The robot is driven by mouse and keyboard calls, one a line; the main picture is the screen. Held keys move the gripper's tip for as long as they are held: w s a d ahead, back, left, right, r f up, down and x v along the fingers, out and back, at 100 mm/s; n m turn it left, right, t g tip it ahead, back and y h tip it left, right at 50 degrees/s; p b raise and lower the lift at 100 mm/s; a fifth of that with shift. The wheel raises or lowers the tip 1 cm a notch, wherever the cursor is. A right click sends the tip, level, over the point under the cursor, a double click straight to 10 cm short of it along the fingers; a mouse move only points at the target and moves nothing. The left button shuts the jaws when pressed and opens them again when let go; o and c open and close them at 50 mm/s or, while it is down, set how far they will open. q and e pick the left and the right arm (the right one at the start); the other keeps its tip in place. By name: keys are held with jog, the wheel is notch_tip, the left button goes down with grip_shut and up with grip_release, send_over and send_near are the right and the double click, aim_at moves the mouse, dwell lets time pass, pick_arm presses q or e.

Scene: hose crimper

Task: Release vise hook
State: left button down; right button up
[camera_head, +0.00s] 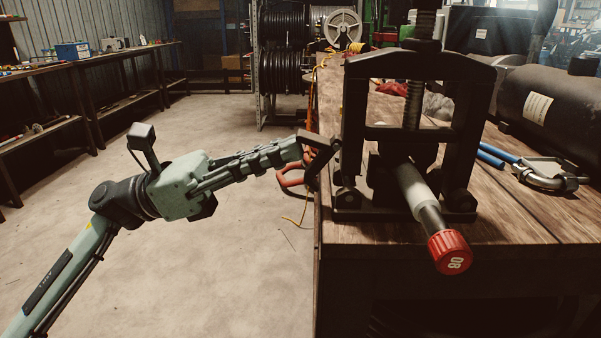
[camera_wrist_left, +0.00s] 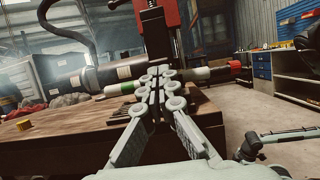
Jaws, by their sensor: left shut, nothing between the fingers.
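The black vise (camera_head: 420,70) stands on the wooden bench with a threaded vertical screw in its frame. Its dark vise hook (camera_head: 318,148) sticks out at the vise's left side. My left gripper (camera_head: 297,150) is shut and empty, with its fingertips at the hook; whether they touch it I cannot tell. In the left wrist view the shut fingers (camera_wrist_left: 155,82) overlap the vise, so the hook is not clear there. A grey pipe (camera_head: 414,188) with a red cap (camera_head: 450,251) runs through the vise toward the front. My right gripper is not in view.
The wooden bench (camera_head: 510,218) carries a metal clamp (camera_head: 548,176), a blue rod (camera_head: 497,152) and a black tank (camera_head: 545,97) to the right of the vise. Red handles (camera_head: 290,178) show beside the bench's left edge. The floor (camera_head: 215,260) at left is clear.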

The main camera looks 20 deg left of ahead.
pick_arm(q)
jog(key=shift+r+y, duration=0.3)
jog(key=shift+y, duration=0.2)
jog(key=shift+r, duration=0.25)
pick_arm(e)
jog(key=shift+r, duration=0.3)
pick_arm(q)
jog(key=shift+a+r, duration=0.1)
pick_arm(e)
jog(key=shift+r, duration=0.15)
pick_arm(q)
jog(key=shift+b, duration=0.3)
